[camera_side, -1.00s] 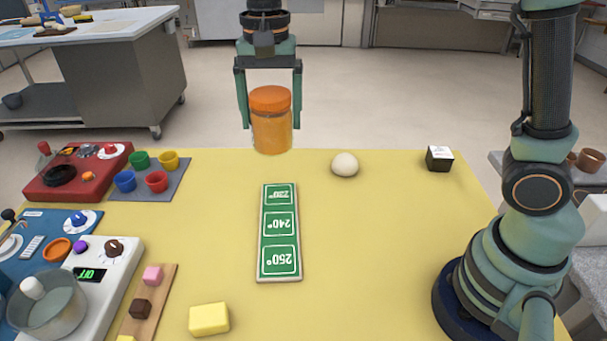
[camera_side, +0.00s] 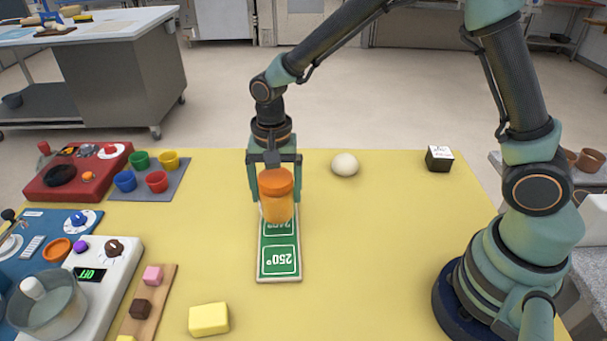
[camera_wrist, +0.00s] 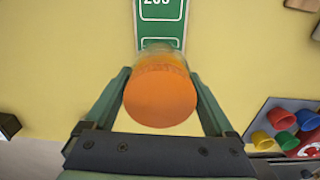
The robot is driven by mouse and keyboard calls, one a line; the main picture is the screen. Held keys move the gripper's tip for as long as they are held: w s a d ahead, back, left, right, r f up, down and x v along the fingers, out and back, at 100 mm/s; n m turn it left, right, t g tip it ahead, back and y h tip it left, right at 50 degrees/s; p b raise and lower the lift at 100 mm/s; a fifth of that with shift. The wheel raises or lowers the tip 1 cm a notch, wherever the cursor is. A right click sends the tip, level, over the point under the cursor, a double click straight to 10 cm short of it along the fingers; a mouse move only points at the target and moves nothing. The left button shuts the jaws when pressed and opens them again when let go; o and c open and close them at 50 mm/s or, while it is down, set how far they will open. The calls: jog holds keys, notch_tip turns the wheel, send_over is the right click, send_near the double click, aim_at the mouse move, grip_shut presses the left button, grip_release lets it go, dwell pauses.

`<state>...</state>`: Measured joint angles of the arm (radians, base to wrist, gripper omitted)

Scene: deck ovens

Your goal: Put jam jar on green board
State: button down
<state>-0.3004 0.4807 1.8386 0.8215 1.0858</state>
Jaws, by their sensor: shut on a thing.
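The jam jar (camera_side: 276,196) has an orange lid and orange contents. My gripper (camera_side: 274,190) is shut on it and holds it upright over the far part of the green board. The green board (camera_side: 279,262) is a long strip with white-lettered panels; "250°" shows at its near end, and the jar and gripper hide its far end. In the wrist view the jar's orange lid (camera_wrist: 160,98) sits between the two fingers (camera_wrist: 160,100), and the green board (camera_wrist: 161,12) shows beyond it. I cannot tell whether the jar touches the board.
A pale ball (camera_side: 345,164) and a dark box (camera_side: 439,158) stand at the back. Coloured cups (camera_side: 157,181) and a red unit (camera_side: 77,172) are at the left. A yellow block (camera_side: 209,319) lies at the front. The yellow table right of the board is clear.

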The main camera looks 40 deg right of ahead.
jog(key=shift+f, duration=1.45)
grip_release()
jog(key=shift+f, duration=0.15)
